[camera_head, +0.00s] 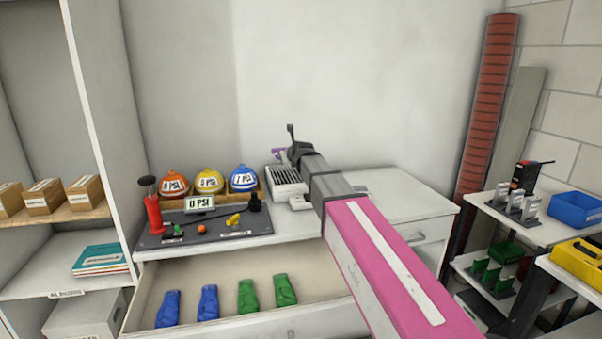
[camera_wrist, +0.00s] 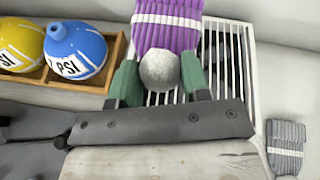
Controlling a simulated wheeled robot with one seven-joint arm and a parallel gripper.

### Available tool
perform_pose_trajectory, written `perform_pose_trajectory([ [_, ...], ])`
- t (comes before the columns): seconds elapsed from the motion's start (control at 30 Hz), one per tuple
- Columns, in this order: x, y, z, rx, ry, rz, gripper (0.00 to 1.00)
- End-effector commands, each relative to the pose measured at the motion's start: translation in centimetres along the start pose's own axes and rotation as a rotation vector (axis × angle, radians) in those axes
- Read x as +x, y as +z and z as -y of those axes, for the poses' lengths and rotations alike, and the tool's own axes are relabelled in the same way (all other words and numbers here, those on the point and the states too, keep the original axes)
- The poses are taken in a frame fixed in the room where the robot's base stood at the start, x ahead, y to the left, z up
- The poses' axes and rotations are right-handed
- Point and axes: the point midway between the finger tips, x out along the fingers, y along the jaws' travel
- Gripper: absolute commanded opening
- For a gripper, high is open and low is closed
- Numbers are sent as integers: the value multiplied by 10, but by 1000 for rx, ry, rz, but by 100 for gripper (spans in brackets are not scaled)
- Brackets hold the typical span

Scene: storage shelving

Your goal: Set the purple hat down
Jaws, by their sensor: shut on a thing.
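The purple hat (camera_wrist: 168,22) is a knitted beanie with a pale band and a grey pompom (camera_wrist: 159,70). My gripper (camera_wrist: 158,82) is shut on the pompom, with a green fingertip on each side. The hat extends away from the fingers, above or on a white slatted rack (camera_wrist: 240,70); I cannot tell whether it touches. In the head view a small bit of the purple hat (camera_head: 278,153) shows beside my gripper (camera_head: 293,152), and the arm hides much of the area. The white rack (camera_head: 287,181) stands on the cabinet top there.
Orange, yellow and blue PSI balls (camera_head: 243,178) sit in a wooden box left of the rack. A folded grey knit item (camera_wrist: 286,145) lies to the right. An open drawer (camera_head: 225,318) holds blue and green items. The cabinet top (camera_head: 405,200) is clear at right.

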Motion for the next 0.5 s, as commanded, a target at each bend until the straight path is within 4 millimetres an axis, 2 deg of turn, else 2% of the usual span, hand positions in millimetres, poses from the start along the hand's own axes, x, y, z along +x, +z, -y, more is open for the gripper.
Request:
perform_pose_trajectory([
  [0.03, 4, -8, 11, 2, -3, -2, 15],
  [0.2, 12, -30, 37, 2, -2, -1, 15],
  [0.33, 17, -41, 50, 0, -2, 0, 15],
  [0.5, 19, -47, 53, 0, -1, 0, 15],
])
